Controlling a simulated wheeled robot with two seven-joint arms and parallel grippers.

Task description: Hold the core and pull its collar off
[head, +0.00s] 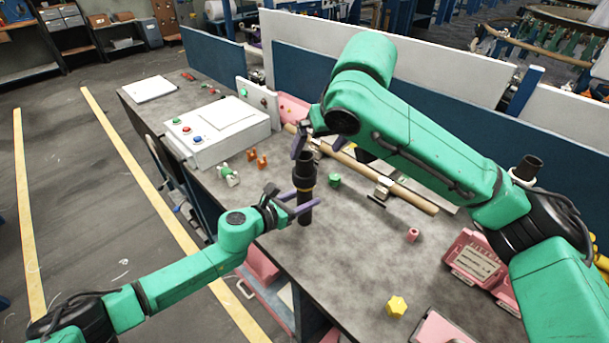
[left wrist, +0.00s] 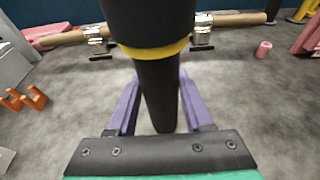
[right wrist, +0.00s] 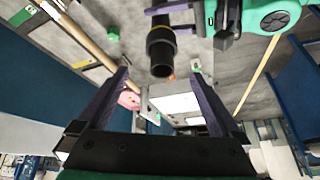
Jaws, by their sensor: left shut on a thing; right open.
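The black core (head: 305,210) stands upright above the grey table, with a wider black collar (head: 306,164) on its upper part and a yellow band (head: 306,184) at the collar's lower edge. My left gripper (head: 303,203) is shut on the core below the band; the left wrist view shows its purple fingers on either side of the core (left wrist: 159,95). My right gripper (head: 316,145) is open and empty, close to the collar's top. In the right wrist view the collar (right wrist: 161,50) lies between the open fingers' directions; contact cannot be told.
A long cardboard tube (head: 405,193) lies on metal holders behind the core. A white control box (head: 215,130), orange clips (head: 257,158), a green piece (head: 335,180), a pink cylinder (head: 412,234) and a yellow block (head: 396,306) stand around. The table between core and yellow block is clear.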

